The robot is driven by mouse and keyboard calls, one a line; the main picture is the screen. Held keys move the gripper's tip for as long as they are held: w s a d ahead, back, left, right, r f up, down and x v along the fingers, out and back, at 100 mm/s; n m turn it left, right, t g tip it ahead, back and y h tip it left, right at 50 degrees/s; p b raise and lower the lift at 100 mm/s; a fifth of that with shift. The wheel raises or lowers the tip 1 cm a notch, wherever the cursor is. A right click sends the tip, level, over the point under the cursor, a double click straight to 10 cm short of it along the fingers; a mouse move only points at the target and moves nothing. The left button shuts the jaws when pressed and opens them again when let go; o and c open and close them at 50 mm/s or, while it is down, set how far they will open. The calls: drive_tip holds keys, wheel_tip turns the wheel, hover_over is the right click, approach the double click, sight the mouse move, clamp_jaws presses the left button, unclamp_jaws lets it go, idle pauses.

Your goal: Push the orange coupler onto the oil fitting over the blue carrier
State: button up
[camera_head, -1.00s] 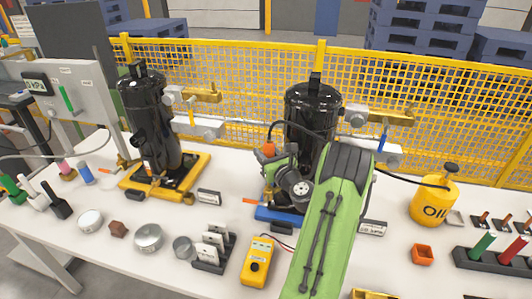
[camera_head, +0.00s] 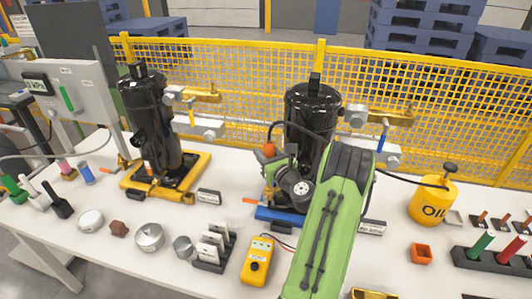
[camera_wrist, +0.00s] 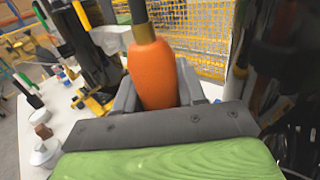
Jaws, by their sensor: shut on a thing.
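The orange coupler (camera_wrist: 153,72) is between the fingers of my gripper (camera_wrist: 155,98) in the wrist view, with a brass collar and a dark hose rising from its top. In the head view, the coupler (camera_head: 269,150) shows as a small orange spot at the left side of the right black compressor (camera_head: 322,110). My gripper (camera_head: 268,160) is shut on it there. The compressor stands on the blue carrier (camera_head: 280,215), partly hidden by my green arm. A black hose runs from the coupler across the compressor toward the yellow oil can (camera_head: 432,202). The oil fitting is hidden from view.
A second black compressor (camera_head: 150,115) stands on a yellow carrier (camera_head: 195,175) to the left. A yellow meter (camera_head: 257,262), an orange block (camera_head: 421,253) and several small parts lie on the white table. A yellow mesh fence (camera_head: 240,75) runs behind.

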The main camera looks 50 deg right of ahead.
drive_tip(key=shift+f+b, duration=1.4)
drive_tip(key=shift+f, duration=0.55)
drive_tip(key=o, duration=1.3)
drive_tip(key=b+v, duration=0.1)
drive_tip(key=v, duration=1.4)
drive_tip(key=shift+s, duration=0.35)
